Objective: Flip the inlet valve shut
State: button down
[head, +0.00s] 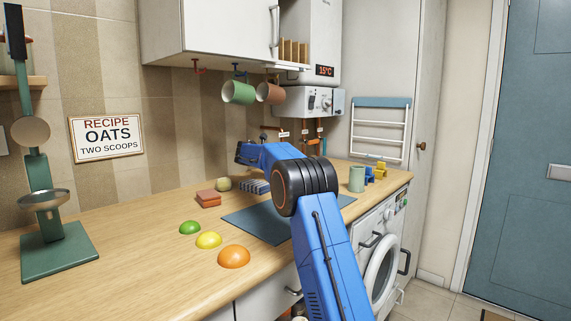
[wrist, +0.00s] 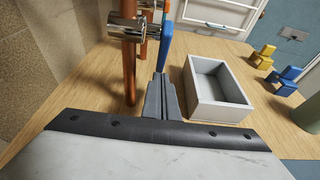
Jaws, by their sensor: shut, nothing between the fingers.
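In the wrist view, a copper pipe (wrist: 129,70) with a chrome valve body (wrist: 126,26) stands at upper left. A blue lever (wrist: 166,42) hangs beside it, roughly in line with the pipe. My gripper (wrist: 161,78) is shut and empty, its tips close to the lever's lower end; I cannot tell if they touch. In the head view, copper pipes (head: 318,128) and white tags (head: 284,134) show under the white boiler (head: 308,101). The tags are too small to read, so I cannot tell which valve is the inlet. My arm hides part of that area.
A grey open box (wrist: 238,112) sits right of my gripper on the wooden counter (head: 130,245). Blue and yellow pieces (wrist: 287,82) stand farther right. Green and brown mugs (head: 238,93) hang above.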

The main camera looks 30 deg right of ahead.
jog(key=shift+w+d, duration=0.25)
jog(key=shift+d, duration=0.45)
jog(key=shift+w+d, duration=0.25)
jog(key=shift+d, duration=0.4)
jog(key=shift+d+r, duration=0.1)
jog(key=shift+d, duration=0.1)
jog(key=shift+w+d+r, duration=0.1)
jog(key=shift+w+d, duration=0.05)
jog(key=shift+d, duration=0.05)
dwell(0.6)
jog(key=v, duration=1.7)
jog(key=shift+a+f, duration=0.3)
jog(key=shift+f, duration=0.05)
jog(key=shift+s, duration=0.25)
